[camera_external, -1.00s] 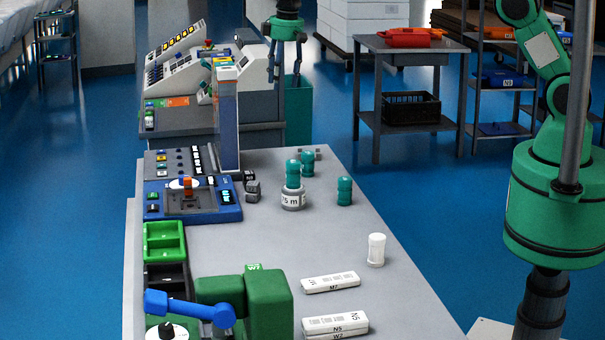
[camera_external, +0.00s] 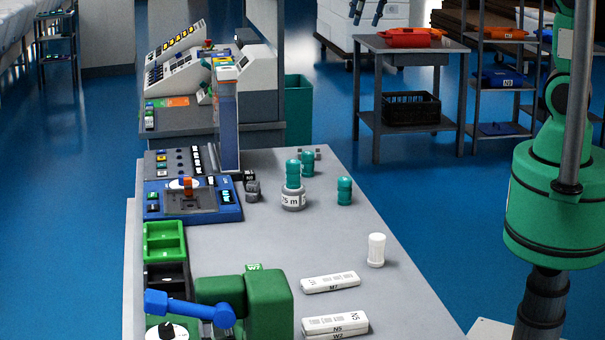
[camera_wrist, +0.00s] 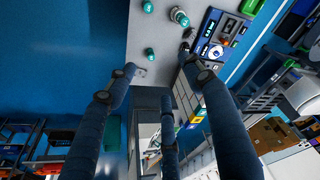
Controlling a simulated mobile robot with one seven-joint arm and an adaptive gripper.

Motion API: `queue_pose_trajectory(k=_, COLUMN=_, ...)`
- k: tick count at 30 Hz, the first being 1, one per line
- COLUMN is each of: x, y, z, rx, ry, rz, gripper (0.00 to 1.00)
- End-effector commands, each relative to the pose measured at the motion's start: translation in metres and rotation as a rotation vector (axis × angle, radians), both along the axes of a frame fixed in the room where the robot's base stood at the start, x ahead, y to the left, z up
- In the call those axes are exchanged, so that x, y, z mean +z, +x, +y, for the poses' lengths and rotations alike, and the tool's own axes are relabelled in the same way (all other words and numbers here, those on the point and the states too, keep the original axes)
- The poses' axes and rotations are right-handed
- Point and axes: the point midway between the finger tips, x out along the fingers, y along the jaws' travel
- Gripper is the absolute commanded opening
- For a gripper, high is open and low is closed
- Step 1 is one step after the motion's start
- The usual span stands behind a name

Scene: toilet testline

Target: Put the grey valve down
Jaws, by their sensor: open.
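A small dark grey fitting (camera_external: 253,190), which looks like the grey valve, stands on the grey bench (camera_external: 330,240) just right of the blue control panel (camera_external: 222,205). In the wrist view a dark fitting (camera_wrist: 187,36) beside the panel seems to be the same one. My gripper (camera_external: 367,12) is at the top edge of the external view, high up and beyond the bench, with only its fingertips showing. In the wrist view my gripper (camera_wrist: 162,82) has its fingers spread with nothing between them. It is clear of the grey fitting.
Teal valves (camera_external: 344,191) stand upright on the bench, one on a grey round base (camera_external: 293,201).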

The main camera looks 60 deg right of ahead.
Motion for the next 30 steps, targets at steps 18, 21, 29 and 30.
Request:
queue_pose_trajectory(k=18, x=0.035, y=-0.162, z=-0.037, rx=-0.087, ry=0.021, rz=-0.11, gripper=0.52)
queue_pose_trajectory(k=21, x=0.034, y=-0.187, z=-0.042, rx=-0.102, ry=0.024, rz=-0.127, gripper=0.52)
queue_pose_trajectory(k=29, x=0.022, y=-0.25, z=-0.051, rx=-0.139, ry=0.034, rz=-0.171, gripper=0.52)
queue_pose_trajectory(k=30, x=0.02, y=-0.258, z=-0.053, rx=-0.144, ry=0.034, rz=-0.177, gripper=0.52)
